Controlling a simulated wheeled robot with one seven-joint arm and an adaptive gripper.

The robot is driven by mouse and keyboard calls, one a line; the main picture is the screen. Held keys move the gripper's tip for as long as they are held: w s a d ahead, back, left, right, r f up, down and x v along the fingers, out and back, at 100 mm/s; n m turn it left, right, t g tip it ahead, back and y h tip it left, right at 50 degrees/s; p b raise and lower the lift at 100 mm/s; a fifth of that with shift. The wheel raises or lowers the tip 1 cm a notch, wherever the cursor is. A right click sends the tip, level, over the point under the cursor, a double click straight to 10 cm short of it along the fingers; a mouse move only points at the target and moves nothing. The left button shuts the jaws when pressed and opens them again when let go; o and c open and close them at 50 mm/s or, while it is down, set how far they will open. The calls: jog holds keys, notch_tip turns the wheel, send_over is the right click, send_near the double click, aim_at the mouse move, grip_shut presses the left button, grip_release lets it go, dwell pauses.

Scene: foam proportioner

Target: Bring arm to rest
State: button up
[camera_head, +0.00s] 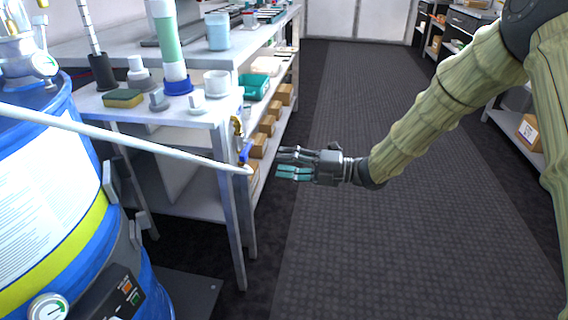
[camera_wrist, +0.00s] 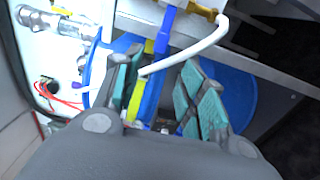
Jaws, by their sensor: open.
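My gripper (camera_head: 294,164) is open and empty at the end of my outstretched arm, in the middle of the head view. It points left, over the dark floor. It lies just right of the white hose's end (camera_head: 248,171) and the brass valve with a blue handle (camera_head: 241,141) by the bench leg. In the wrist view my gripper (camera_wrist: 163,95) shows its two teal-padded fingers spread apart. The white hose (camera_wrist: 190,50) crosses beyond them, and the brass fitting (camera_wrist: 203,12) is at the top. I cannot tell the exact gap between fingers and hose.
A blue drum (camera_head: 60,200) with a gauge and label stands at the left. A bench (camera_head: 165,115) holds a sponge, a cylinder and cups. Small boxes (camera_head: 267,124) sit on its lower shelf. The dark mat aisle (camera_head: 360,240) is clear. Shelving (camera_head: 515,118) lines the right.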

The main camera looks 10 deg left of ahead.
jog(key=s+d+f+m+t+h, duration=0.2)
jog(key=d+f+m+t+h, duration=0.3)
jog(key=f+m, duration=0.55)
jog(key=s+d+f+m+t+h, duration=0.25)
jog(key=d+f+m, duration=0.5)
jog(key=f, duration=0.65)
jog(key=s+d+f+m+g+h, duration=0.1)
jog(key=s+d+f+m+h, duration=0.3)
jog(key=s+d+f+m, duration=0.45)
jog(key=s+d+f+m+g+h, duration=0.25)
jog(key=s+d+f+m, duration=0.25)
jog(key=s+d+f, duration=0.65)
jog(key=s+d+r+m+g+h+p, duration=0.1)
jog(key=s+d+m+g+h, duration=0.15)
jog(key=s, duration=0.55)
jog(key=s+d+m+g+h, duration=0.1)
jog(key=s+d+m+h, duration=0.15)
jog(key=s, duration=0.55)
notch_tip(320, 180, up, 30)
jog(key=y+p, duration=0.1)
jog(key=p, duration=2.9)
jog(key=shift+a+r, duration=0.15)
jog(key=shift+m+t, duration=0.25)
